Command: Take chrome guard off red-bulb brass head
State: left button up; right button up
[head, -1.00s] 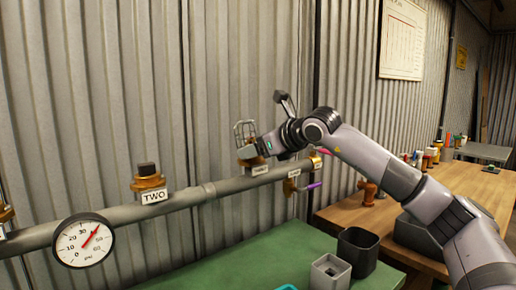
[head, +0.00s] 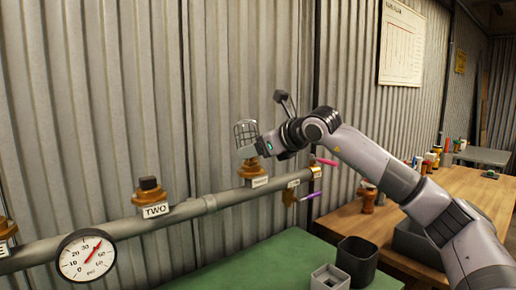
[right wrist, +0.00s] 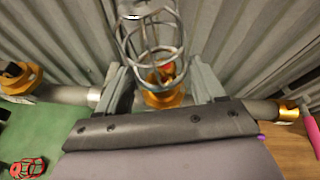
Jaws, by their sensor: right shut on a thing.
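The chrome guard (head: 246,131), a wire cage, is in my right gripper (head: 250,149), above the pipe's THREE-side brass head (head: 251,170). In the right wrist view the cage (right wrist: 150,38) stands between the fingers of my right gripper (right wrist: 158,82), which are shut on its lower part. Below it the brass head (right wrist: 163,97) shows with a small red bulb (right wrist: 166,71). The guard appears raised over the head; whether its lower rim is fully clear of the bulb I cannot tell. My left gripper is not in view.
The grey pipe (head: 108,232) carries another brass head (head: 149,188) labelled TWO and a pressure gauge (head: 86,256). A green bench (head: 245,268) holds a dark bin (head: 357,262) and a grey box (head: 330,279). Corrugated wall stands close behind.

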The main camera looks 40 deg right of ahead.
aim_at(249, 120)
jog(key=shift+r+p, duration=1.45)
jog(key=shift+r, duration=0.35)
jog(key=shift+r, duration=0.1)
jog(key=shift+r+p, duration=1.75)
jog(key=shift+r, duration=0.2)
